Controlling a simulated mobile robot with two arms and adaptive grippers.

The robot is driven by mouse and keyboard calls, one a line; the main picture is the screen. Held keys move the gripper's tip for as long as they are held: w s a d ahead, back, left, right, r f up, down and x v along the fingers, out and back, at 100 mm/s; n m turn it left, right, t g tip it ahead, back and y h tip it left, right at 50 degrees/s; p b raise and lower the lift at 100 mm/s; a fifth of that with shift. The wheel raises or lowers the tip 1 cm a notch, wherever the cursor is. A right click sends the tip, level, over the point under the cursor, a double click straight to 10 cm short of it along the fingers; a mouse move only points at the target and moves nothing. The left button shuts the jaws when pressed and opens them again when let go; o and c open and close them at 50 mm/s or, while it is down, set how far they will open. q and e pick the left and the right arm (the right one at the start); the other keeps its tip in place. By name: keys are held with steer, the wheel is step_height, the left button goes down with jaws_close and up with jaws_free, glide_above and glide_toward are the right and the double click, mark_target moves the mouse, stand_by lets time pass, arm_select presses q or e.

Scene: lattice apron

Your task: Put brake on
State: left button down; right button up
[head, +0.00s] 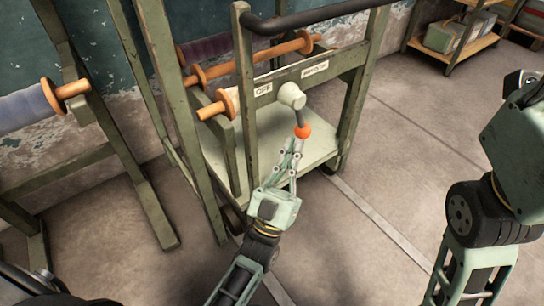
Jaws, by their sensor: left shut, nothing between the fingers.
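The brake lever has a pale round hub (292,96) on the cart's cross rail, a short dark rod, and an orange-red ball knob (302,131). The lever hangs downward, leaning slightly right. A label reading "OFF" (263,90) is left of the hub, and another label (314,70), apparently "BRAKE ON", is to its upper right. My left gripper (295,146) is shut and empty, its fingertips at the underside of the knob; I cannot tell if they touch. My right arm shows at the right edge, but its gripper is not visible.
The green cart (245,110) has a dark push handle (320,14) and a pale lower shelf (318,150). Wooden rollers (215,108) stick out on its left. Another roller rack (120,150) stands at left. A wooden shelf (455,50) is at back right. The floor between is clear.

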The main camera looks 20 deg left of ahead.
arm_select(q)
steer(key=shift+w+d+f, duration=0.1)
steer(key=shift+w+d, duration=0.15)
steer(key=shift+w, duration=0.1)
stand_by(0.3)
steer(key=s+a, duration=0.2)
steer(key=s, duration=1)
steer(key=shift+s+f, duration=0.35)
steer(key=shift+f, duration=0.05)
